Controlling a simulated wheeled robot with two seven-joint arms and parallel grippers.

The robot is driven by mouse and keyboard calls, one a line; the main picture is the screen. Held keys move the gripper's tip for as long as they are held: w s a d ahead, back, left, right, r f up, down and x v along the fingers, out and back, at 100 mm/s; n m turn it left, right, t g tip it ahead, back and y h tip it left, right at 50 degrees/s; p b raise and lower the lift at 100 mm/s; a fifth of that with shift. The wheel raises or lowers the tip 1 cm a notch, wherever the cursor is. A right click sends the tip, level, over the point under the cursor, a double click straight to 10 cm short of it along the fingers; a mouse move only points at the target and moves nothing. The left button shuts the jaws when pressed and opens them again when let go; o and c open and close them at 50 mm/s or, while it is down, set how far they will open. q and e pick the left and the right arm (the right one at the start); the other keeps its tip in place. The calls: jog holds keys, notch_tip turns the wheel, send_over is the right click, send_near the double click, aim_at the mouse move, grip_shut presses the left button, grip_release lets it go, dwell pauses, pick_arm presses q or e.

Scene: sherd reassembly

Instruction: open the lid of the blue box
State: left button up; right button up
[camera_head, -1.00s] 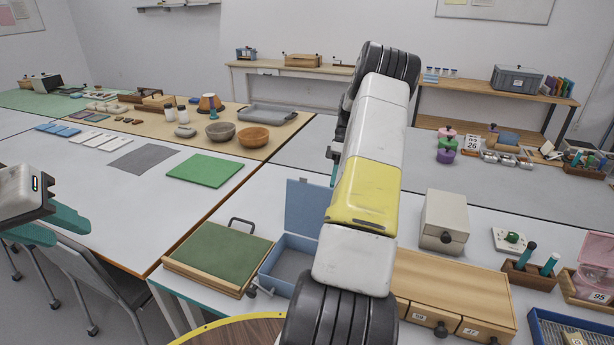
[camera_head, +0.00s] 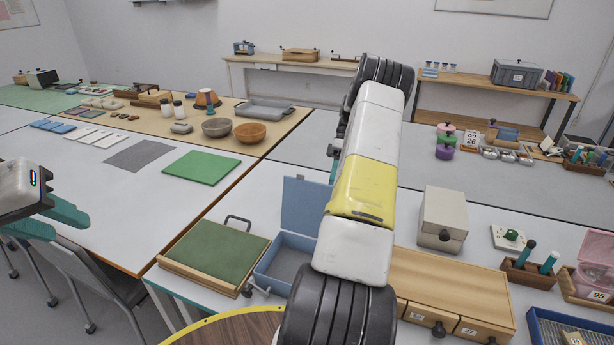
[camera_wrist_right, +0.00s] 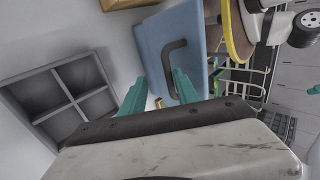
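The blue box (camera_head: 268,268) stands on the near table with its lid (camera_head: 303,203) raised about upright; its grey inside shows and its right part is hidden by my right arm. In the right wrist view the blue lid (camera_wrist_right: 183,30) shows its face with a dark handle (camera_wrist_right: 168,62). My right gripper (camera_wrist_right: 160,78) is open, fingers apart, with the handle near the right finger; I cannot tell whether they touch. In the head view it is mostly hidden behind my arm. My left gripper (camera_head: 70,229) is open and empty at the left edge, far from the box.
A green-topped case (camera_head: 215,255) sits close left of the box. A wooden drawer unit (camera_head: 450,285) and a grey box (camera_head: 443,217) stand to its right. A grey compartment tray (camera_wrist_right: 62,97) lies left in the wrist view.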

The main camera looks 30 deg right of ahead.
jog(key=shift+a, duration=0.2)
dwell(0.3)
jog(key=v, duration=0.7)
jog(key=shift+w+d+r, duration=0.25)
jog(key=shift+s, duration=0.1)
dwell(0.4)
